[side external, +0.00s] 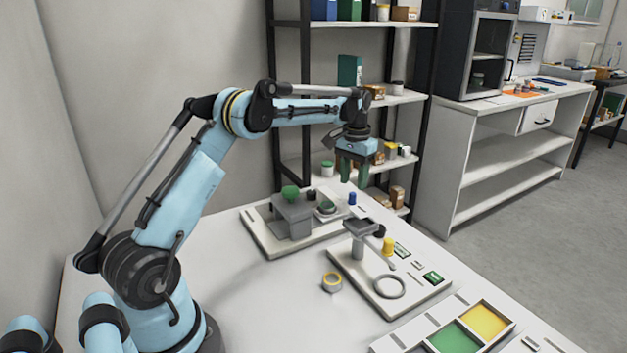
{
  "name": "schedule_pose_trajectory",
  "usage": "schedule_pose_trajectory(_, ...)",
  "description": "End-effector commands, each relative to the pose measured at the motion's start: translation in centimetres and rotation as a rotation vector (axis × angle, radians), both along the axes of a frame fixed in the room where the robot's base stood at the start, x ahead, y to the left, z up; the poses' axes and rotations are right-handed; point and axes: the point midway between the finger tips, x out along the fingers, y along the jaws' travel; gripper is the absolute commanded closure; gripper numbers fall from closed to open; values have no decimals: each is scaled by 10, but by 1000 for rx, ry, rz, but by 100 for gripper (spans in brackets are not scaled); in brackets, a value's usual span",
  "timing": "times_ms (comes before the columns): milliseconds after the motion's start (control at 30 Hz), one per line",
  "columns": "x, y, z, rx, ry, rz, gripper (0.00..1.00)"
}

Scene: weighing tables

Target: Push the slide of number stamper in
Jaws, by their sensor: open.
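My gripper (354,172) hangs pointing down over the far part of the white table, its two green fingers apart and nothing seen between them. Below it and to the left, a grey block-shaped device (292,217) with a green knob (290,192) stands on a pale base plate (263,235). A small round piece with a dark green top (326,208) sits beside the block on that plate. Nearer, a second device with a grey post and flat dark head (360,228) stands on another pale board. I cannot tell which device is the number stamper, and no slide is clearly visible.
The second board (405,300) holds a grey ring (389,286), a yellow cylinder (388,246) and small green pieces. A tray with green and yellow compartments (455,337) is at front right. Shelves (400,98) stand behind.

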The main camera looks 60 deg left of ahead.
Motion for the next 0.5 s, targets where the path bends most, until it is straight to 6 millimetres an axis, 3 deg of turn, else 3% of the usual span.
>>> schedule_pose_trajectory(200, 0, 0, -33, 0, 0, 0, 54)
schedule_pose_trajectory(500, 0, 0, -46, 0, 0, 0, 54)
